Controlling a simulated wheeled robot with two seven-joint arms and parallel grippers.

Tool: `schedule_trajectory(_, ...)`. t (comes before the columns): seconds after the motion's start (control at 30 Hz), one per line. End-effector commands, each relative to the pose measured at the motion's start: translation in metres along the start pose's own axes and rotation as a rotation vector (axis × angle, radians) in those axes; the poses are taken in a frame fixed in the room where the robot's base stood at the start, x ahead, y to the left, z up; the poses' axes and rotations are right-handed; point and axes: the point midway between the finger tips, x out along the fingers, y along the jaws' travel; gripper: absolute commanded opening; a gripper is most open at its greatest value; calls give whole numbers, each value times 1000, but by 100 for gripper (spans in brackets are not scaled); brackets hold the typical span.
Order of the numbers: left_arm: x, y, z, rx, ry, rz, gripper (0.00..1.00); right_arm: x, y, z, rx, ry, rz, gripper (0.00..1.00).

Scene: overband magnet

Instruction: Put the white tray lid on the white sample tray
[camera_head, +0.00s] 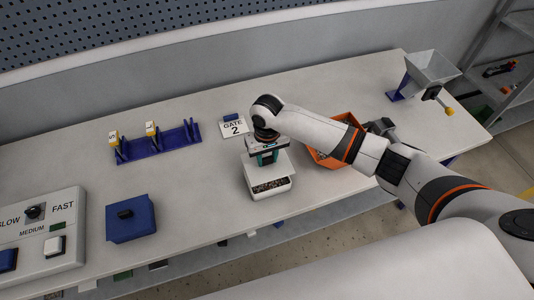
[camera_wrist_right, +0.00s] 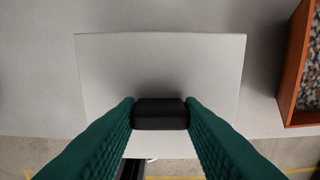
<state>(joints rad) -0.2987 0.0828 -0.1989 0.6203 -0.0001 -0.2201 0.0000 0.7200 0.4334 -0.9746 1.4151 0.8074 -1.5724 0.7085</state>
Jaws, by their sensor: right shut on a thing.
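The white tray lid (camera_head: 285,164) is in my right gripper (camera_head: 264,158), above the white sample tray (camera_head: 272,193). In the right wrist view the green fingers (camera_wrist_right: 160,115) are shut on the lid's black handle (camera_wrist_right: 160,112), and the white lid plate (camera_wrist_right: 160,65) spreads out beyond it. The tray stands near the table's front edge. Its dark, grainy contents show at the front below the lid, so the lid is not flush there. The rear of the tray is hidden by lid and gripper. My left gripper is not in view.
An orange bin (camera_head: 323,160) with grainy material stands just right of the tray, partly behind my right arm. A gate 2 sign (camera_head: 233,128) is behind. A blue lidded box (camera_head: 131,218), a blue rack (camera_head: 158,144) and a speed control panel (camera_head: 40,240) are left. A hopper (camera_head: 430,70) is far right.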

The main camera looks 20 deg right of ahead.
Motion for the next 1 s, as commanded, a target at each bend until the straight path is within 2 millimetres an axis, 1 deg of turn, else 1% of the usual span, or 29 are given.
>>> schedule_trajectory(0.03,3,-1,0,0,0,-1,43,5,0,0,0,1,1,11)
schedule_trajectory(0.7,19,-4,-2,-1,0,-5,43,46,0,0,1,1,1,11)
schedule_trajectory(1.0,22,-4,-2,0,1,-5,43,58,0,0,1,-1,1,11)
